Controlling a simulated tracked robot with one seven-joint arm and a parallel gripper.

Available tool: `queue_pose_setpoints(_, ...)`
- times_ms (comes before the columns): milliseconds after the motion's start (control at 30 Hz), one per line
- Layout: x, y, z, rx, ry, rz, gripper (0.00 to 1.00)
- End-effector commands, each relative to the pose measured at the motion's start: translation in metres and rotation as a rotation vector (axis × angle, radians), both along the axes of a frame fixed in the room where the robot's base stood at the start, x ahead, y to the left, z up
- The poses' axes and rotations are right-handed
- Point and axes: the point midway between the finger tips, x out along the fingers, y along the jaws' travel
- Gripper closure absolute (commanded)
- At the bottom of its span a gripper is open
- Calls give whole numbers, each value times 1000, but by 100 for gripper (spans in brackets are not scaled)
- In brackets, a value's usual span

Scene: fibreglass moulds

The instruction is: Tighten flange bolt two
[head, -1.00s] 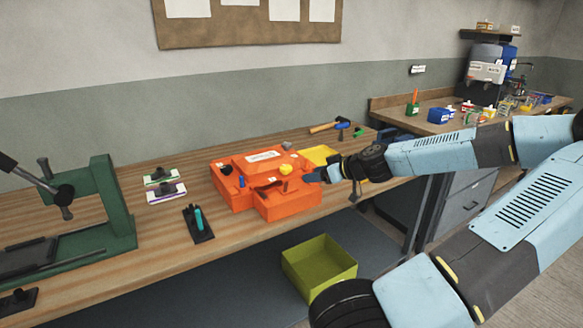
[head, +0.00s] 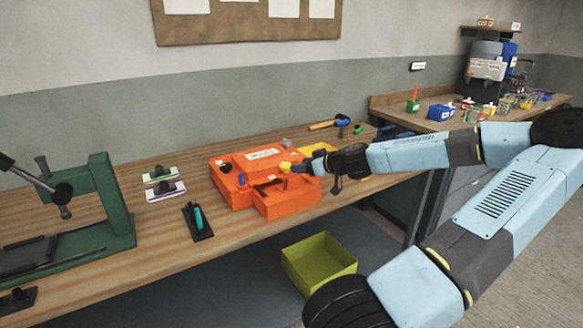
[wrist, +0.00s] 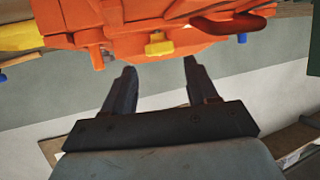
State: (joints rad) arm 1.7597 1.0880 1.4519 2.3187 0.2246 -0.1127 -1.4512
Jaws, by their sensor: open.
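The orange mould (head: 285,207) sits on the bench and also fills the top of the wrist view (wrist: 120,20), where it appears inverted. A yellow knob (head: 285,168) on it shows in the wrist view (wrist: 158,45) just beyond and between my fingertips, apart from them. A blue peg (head: 241,180) stands on the mould's left part; a blue tip (wrist: 242,38) shows at right in the wrist view. My gripper (wrist: 160,67) is open and empty; in the head view (head: 300,168) it is at the mould's right side, beside the yellow knob. No readable mark identifies bolt two.
A yellow item (head: 322,148) lies behind the mould, with a blue hammer (head: 340,123) farther back. A black-and-teal tool (head: 198,221) lies left of the mould. A green press (head: 105,205) stands at far left, and a yellow-green bin (head: 320,278) is below the bench.

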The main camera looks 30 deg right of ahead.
Motion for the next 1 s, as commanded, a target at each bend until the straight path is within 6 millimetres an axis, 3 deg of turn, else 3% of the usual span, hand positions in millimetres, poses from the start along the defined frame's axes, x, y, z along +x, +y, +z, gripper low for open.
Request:
queue_pose_setpoints(400, 42, 15, -18, 2, 0, 1, 42)
queue_pose_setpoints(867, 49, 18, -22, 0, 0, 0, 42)
queue_pose_setpoints(1000, 49, 18, -22, 0, 0, 0, 54)
